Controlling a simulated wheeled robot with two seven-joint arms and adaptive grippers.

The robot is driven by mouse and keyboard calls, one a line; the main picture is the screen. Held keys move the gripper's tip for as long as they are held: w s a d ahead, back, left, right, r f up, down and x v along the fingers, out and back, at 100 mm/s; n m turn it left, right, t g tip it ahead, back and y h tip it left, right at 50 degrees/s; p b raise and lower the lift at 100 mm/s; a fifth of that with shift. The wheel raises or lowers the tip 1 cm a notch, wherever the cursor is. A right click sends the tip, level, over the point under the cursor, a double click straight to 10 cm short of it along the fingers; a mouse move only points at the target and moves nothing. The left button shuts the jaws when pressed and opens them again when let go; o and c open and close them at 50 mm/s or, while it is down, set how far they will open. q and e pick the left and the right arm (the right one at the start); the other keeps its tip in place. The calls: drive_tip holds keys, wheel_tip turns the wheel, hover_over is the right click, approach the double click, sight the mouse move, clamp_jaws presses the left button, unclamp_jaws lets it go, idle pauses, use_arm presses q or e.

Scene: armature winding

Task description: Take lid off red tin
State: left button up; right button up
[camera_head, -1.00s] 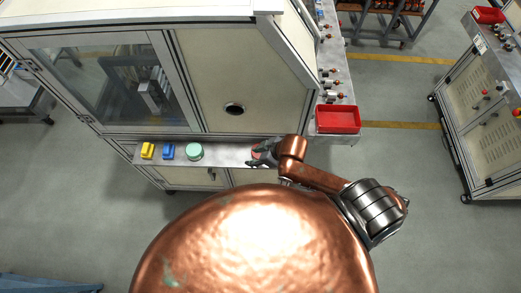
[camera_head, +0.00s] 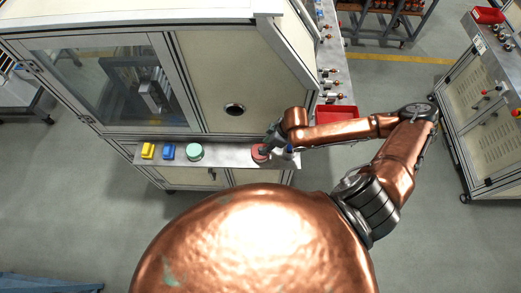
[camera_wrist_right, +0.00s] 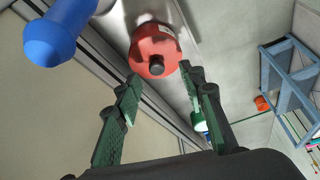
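The red tin (camera_head: 260,153) stands on the narrow metal shelf at the front of the machine, near the shelf's right end. In the right wrist view the red tin (camera_wrist_right: 157,45) shows a dark round knob (camera_wrist_right: 156,67) on its face toward me. My right gripper (camera_head: 270,142) is beside and partly over the tin in the head view. In the right wrist view the right gripper (camera_wrist_right: 160,75) is open, its green-padded fingers apart with nothing between them, and the tin lies just beyond the fingertips. My left gripper is in neither view.
A blue rounded object (camera_wrist_right: 60,32) is close by in the wrist view. The machine's panel (camera_head: 250,85) rises behind the shelf.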

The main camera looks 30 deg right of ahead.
sight(261, 148)
drive_tip(key=p+x, duration=0.1)
drive_tip(key=x, duration=0.2)
drive_tip(key=shift+w+d+f, duration=0.1)
drive_tip(key=shift+w+f, duration=0.1)
drive_tip(key=shift+w, duration=0.05)
drive_tip(key=shift+w+f, duration=0.2)
drive_tip(key=shift+f, duration=0.3)
drive_tip(key=shift+c, duration=0.5)
clamp_jaws()
drive_tip(key=shift+r, duration=0.15)
